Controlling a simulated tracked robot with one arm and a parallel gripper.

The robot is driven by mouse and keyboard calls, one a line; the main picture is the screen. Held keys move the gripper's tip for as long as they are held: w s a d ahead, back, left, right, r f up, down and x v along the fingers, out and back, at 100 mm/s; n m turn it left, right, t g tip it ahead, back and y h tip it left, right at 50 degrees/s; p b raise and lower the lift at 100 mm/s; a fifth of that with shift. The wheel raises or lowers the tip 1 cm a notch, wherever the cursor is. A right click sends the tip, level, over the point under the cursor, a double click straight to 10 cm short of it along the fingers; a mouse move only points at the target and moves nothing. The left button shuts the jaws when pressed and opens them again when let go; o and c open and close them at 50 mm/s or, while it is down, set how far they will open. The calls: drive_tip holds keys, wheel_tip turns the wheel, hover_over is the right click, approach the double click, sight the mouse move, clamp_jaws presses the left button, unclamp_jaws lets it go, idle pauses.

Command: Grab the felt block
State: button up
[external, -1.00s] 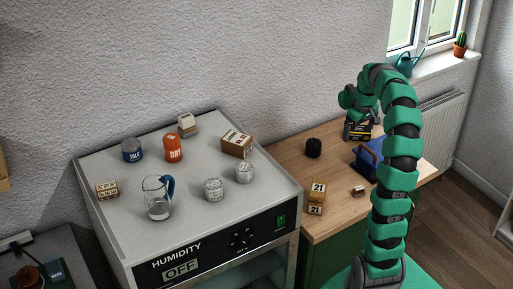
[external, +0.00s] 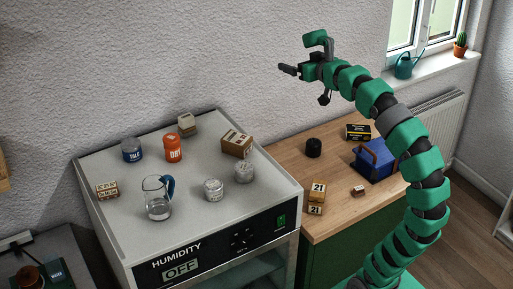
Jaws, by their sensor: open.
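My gripper (external: 298,54) is open and empty, high in front of the wall and above the bench and cabinet. It touches nothing. I cannot tell for sure which object is the felt block. A pale block with a tan base (external: 187,124) sits at the back of the cabinet top, and a small reddish-brown block (external: 358,190) lies on the wooden bench. My gripper is well above both and to the right of the pale block.
The humidity cabinet (external: 120,216) carries an orange jar (external: 173,147), a blue-grey jar (external: 132,150), a glass jug (external: 157,198), round pale containers and boxes. The bench (external: 335,226) holds a blue caddy (external: 376,162), a black jar (external: 313,147), a dark box (external: 358,132) and blocks marked 21 (external: 317,198).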

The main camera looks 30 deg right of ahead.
drive_tip(key=c, duration=0.8)
drive_tip(key=shift+c, duration=0.2)
